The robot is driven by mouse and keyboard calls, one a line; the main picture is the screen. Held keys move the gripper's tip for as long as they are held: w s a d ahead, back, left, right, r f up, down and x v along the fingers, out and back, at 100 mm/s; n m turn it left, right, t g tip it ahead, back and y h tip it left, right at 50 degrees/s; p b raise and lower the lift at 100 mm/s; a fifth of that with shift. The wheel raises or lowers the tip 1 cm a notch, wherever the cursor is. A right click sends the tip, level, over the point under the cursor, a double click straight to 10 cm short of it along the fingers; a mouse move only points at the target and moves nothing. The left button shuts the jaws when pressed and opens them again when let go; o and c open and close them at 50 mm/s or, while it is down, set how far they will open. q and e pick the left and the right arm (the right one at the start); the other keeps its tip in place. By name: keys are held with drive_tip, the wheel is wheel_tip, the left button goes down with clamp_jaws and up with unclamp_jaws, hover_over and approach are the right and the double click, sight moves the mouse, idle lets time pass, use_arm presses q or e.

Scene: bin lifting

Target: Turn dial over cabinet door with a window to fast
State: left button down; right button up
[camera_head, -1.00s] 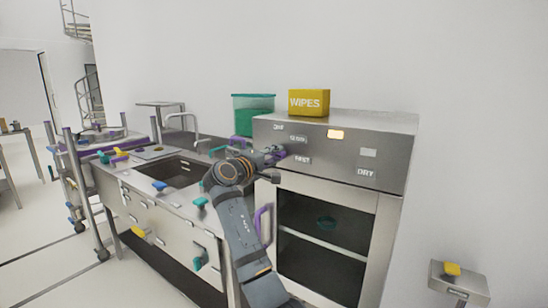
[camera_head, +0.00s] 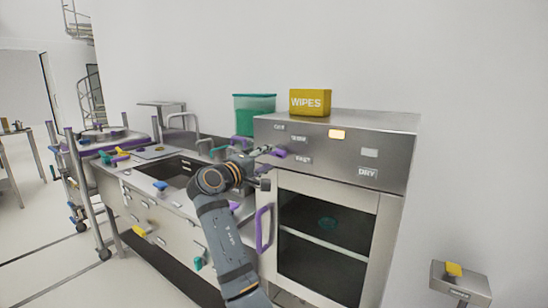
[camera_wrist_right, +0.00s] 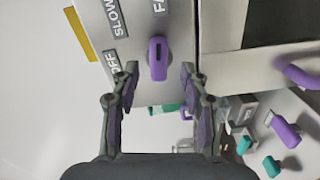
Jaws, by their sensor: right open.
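The purple dial (camera_wrist_right: 158,58) is on the steel panel above the windowed cabinet door (camera_head: 326,222). In the right wrist view its long bar stands upright, in line with the FAST label (camera_wrist_right: 158,7); the OFF label (camera_wrist_right: 113,64) and SLOW label (camera_wrist_right: 118,18) are to its left. The dial also shows in the head view (camera_head: 279,152), with its bar roughly level. My right gripper (camera_wrist_right: 159,76) is open and empty. Its fingertips are apart on either side of the dial in the picture and seem short of it. My left gripper is out of view.
The door's purple handle (camera_head: 264,229) is below the dial. A WIPES box (camera_head: 310,103) and a teal container (camera_head: 254,116) stand behind. A sink counter (camera_head: 170,172) is to the left.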

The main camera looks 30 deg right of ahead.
drive_tip(key=v, duration=0.7)
drive_tip(key=shift+a, duration=0.3)
